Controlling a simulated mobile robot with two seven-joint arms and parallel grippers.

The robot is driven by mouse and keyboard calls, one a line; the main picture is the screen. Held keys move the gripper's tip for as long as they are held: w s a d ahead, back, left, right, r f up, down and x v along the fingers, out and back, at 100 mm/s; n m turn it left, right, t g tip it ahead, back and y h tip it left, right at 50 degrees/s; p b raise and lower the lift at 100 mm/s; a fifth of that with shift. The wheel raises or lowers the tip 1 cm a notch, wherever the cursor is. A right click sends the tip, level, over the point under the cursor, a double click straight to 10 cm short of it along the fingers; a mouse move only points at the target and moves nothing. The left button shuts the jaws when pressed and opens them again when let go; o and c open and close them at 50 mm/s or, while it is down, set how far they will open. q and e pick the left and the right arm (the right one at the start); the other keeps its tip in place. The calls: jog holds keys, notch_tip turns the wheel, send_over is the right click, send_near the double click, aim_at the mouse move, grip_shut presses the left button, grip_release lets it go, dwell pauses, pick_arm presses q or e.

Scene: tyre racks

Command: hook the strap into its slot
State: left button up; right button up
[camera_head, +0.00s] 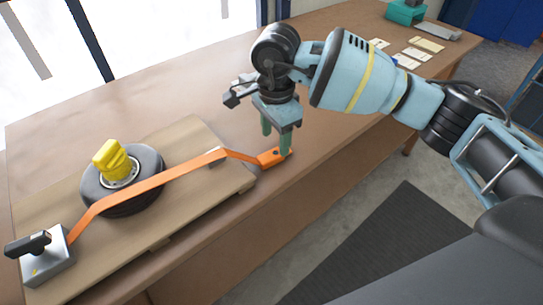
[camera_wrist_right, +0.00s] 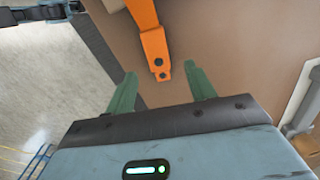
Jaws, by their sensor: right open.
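The orange strap (camera_head: 150,184) runs from a grey block with a black handle (camera_head: 47,258) across a dark wheel (camera_head: 125,195) to the right. Its flat end with dark holes (camera_head: 272,158) reaches past the right edge of the wooden board. In the right wrist view the strap end (camera_wrist_right: 157,52) lies between and just ahead of the fingertips. My right gripper (camera_head: 275,143) is open, pointing down above the strap end; it also shows in the wrist view (camera_wrist_right: 160,72). I cannot tell whether a finger touches the strap. A small pale fitting (camera_head: 214,155) sits under the strap; I cannot tell whether it is the slot.
A yellow piece (camera_head: 114,158) stands on the wheel's hub. The wooden board (camera_head: 190,203) lies on a brown table (camera_head: 190,95). Cards (camera_head: 407,61) and a teal device (camera_head: 405,12) are at the far right. The table behind the board is clear.

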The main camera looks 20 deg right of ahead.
aim_at(276, 153)
jog(key=f, duration=0.4)
jog(key=shift+d+f, duration=0.2)
jog(key=shift+f, duration=0.05)
jog(key=shift+c, duration=0.4)
jog(key=c, duration=1)
